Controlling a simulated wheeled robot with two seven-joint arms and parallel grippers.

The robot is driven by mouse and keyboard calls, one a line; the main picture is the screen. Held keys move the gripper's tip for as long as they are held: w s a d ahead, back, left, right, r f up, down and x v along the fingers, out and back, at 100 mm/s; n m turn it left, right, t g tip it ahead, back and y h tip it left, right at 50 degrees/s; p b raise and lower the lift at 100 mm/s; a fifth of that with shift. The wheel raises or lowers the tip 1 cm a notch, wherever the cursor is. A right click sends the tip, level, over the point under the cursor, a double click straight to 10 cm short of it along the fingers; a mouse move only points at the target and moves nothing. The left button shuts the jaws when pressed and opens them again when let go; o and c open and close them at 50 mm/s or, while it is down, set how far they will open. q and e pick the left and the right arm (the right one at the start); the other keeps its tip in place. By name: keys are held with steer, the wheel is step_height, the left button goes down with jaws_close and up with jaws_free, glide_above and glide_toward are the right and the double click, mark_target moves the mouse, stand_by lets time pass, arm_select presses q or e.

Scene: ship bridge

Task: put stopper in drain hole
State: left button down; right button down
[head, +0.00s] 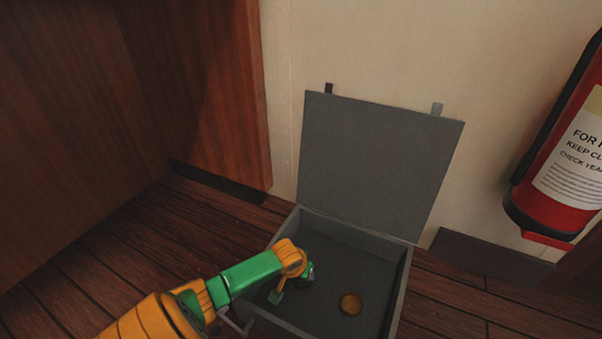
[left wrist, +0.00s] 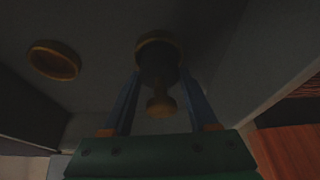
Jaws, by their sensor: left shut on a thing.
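My left gripper (head: 293,284) reaches down into an open grey box set at the floor. In the left wrist view its two fingers (left wrist: 160,76) are shut on the stopper (left wrist: 160,104), a dark piece with a round brass knob toward the camera. A brass rim (left wrist: 157,40) shows just beyond the stopper; I cannot tell whether it belongs to the stopper or to a hole under it. A separate round brass fitting (head: 350,303) lies on the box bottom, right of the gripper; it also shows in the left wrist view (left wrist: 54,61). My right gripper is not in view.
The grey box (head: 398,285) has raised walls around the gripper. Its lid (head: 380,160) stands open against the pale wall. A wooden panel (head: 200,90) is at left, a red fire extinguisher (head: 565,165) at right. Dark plank floor (head: 130,235) surrounds the box.

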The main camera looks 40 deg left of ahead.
arm_select(q)
steer(key=shift+f+b, duration=0.4)
steer(key=shift+f, duration=0.15)
steer(key=shift+c, duration=2.2)
jaws_free()
